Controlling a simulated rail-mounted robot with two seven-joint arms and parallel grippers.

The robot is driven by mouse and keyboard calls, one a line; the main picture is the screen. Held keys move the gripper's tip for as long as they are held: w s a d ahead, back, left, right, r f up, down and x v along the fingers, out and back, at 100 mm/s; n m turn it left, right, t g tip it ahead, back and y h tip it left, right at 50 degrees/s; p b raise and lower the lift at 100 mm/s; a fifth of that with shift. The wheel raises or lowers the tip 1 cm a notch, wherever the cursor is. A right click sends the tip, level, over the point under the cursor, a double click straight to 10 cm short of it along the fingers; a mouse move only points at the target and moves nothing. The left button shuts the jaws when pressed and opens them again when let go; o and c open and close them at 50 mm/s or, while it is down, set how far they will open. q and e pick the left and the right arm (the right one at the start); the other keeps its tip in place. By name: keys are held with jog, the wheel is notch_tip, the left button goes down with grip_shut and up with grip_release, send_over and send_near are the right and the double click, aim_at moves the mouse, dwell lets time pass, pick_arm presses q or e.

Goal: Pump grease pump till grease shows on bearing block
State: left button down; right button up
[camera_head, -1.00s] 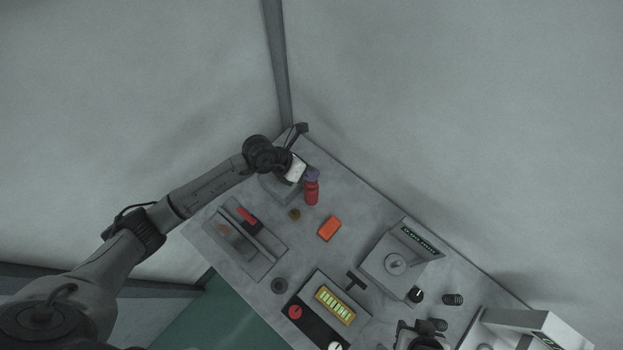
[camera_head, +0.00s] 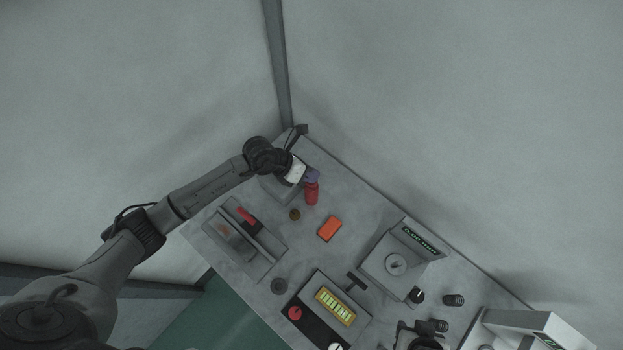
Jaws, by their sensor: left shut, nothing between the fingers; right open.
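A red cylinder with a purple-blue top (camera_head: 312,193), which looks like the grease pump, stands near the far corner of the bench. My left gripper (camera_head: 308,176) is at its top, shut with nothing between the fingers; whether it touches the top is too small to tell. A grey block (camera_head: 283,192) sits just left of the cylinder, partly hidden by my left wrist. It may be the bearing block; I cannot make out any grease on it. My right gripper (camera_head: 420,330) is open at the bottom edge, partly cut off.
An orange block (camera_head: 329,229) and a small brown disc (camera_head: 295,214) lie near the cylinder. A grey tray with a red-handled piece (camera_head: 235,237) is at left. A control panel (camera_head: 322,312), a grey machine with a display (camera_head: 395,262) and dark coils (camera_head: 453,300) are nearer the front right.

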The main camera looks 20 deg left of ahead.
pick_arm(q)
jog(key=shift+f+b, duration=0.7)
jog(key=shift+f, duration=0.4)
dwell(0.6)
jog(key=shift+r, duration=0.2)
jog(key=shift+r+p, duration=1.5)
jog(key=shift+p, duration=0.1)
jog(key=shift+r+p, duration=2.3)
jog(key=shift+r, duration=0.2)
